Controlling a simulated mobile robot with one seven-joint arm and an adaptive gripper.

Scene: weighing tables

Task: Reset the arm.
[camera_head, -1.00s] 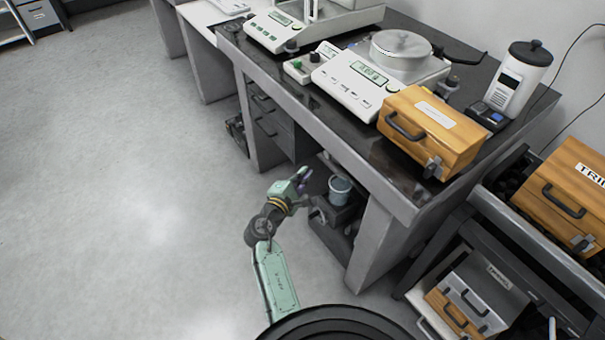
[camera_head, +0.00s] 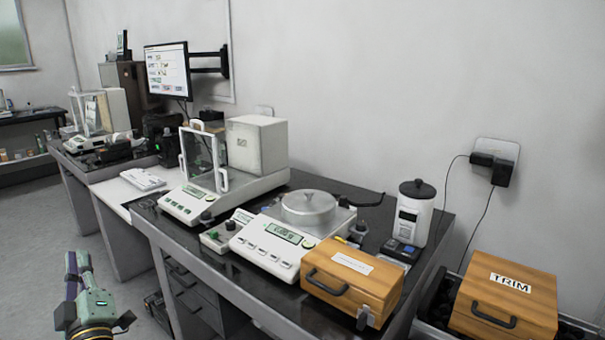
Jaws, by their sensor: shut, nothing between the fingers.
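My gripper (camera_head: 72,268) shows at the lower left, pointing up in the picture, with the green wrist and a yellow ring below it. Its fingers look closed together with nothing between them. It is over the floor, to the left of the weighing table (camera_head: 195,239) and apart from it. The rest of my arm is cut off by the bottom edge.
On the table stand a top-pan balance (camera_head: 272,248), a glass-doored balance (camera_head: 182,204), a wooden case (camera_head: 350,280) and a white canister (camera_head: 412,215). A case marked TRIM (camera_head: 505,300) is at right. The floor (camera_head: 38,215) at left is clear.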

